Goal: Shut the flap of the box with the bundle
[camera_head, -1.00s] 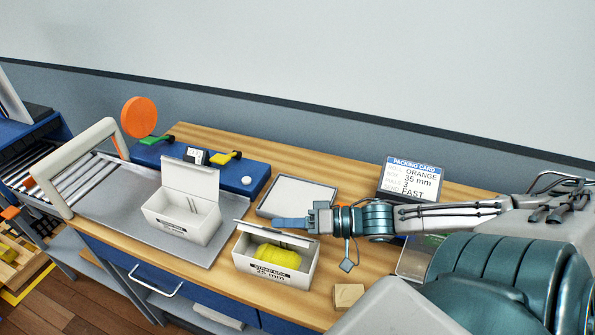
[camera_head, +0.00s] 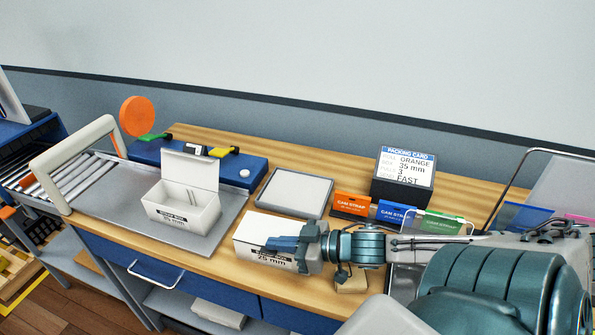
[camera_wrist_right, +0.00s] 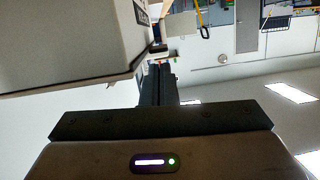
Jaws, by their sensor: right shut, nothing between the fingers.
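In the right wrist view, a pale box side (camera_wrist_right: 60,45) is at upper left, close beside the shut fingers (camera_wrist_right: 158,80). My left gripper is not in view.
A second white box (camera_head: 180,212) with its flap up stands on a grey plate (camera_head: 118,205) at left. A white-topped tray (camera_head: 293,192) lies behind. The packing card (camera_head: 406,168) and orange, blue and green strap cards (camera_head: 352,206) stand at right. A wooden block (camera_head: 352,284) is near my gripper.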

